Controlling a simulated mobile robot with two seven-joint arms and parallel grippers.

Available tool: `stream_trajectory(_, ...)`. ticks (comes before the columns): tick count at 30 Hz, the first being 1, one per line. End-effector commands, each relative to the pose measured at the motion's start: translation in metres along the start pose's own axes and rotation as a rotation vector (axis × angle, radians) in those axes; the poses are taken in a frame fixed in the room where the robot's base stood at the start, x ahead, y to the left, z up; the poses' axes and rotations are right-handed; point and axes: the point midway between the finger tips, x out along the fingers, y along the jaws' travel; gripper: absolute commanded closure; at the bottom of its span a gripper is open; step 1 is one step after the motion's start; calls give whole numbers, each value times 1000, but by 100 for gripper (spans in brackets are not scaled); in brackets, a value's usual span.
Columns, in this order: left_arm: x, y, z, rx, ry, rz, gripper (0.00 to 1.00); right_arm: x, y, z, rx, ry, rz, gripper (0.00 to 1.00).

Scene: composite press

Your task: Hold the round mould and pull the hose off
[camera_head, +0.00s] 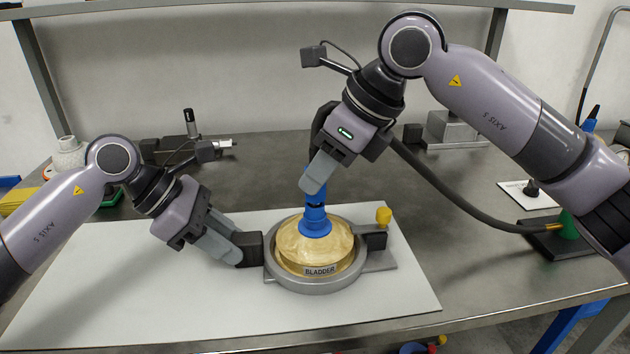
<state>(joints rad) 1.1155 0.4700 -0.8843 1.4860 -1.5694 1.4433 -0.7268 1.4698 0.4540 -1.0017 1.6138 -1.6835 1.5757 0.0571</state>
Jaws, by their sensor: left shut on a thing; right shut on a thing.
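The round mould (318,286) is a grey ring on a flat base, with a gold bladder (300,247) labelled "BLADDER" inside it. A blue fitting (315,222) stands upright on the bladder's top. My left gripper (236,250) is shut on the dark block at the mould's left side. My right gripper (314,184) is above the mould, shut on the upper part of the blue fitting, which its fingers partly hide. A dark hose (450,188) runs from behind my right gripper down to the right. Its join to the blue fitting is hidden.
The mould rests on a white sheet (130,290) on the grey table. A yellow knob (383,216) stands at the mould's right. A green cone (567,226) on a dark plate stands far right. Tools and a grey block (455,128) lie at the back. The sheet's front left is clear.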

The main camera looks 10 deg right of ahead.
Motion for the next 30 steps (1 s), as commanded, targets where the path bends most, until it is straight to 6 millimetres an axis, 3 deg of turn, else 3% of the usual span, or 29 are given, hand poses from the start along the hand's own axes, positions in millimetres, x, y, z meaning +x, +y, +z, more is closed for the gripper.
stream_trajectory(30, 0, 0, 0, -2, -1, -2, 100, -42, 0, 25, -1, 1, 0, 100)
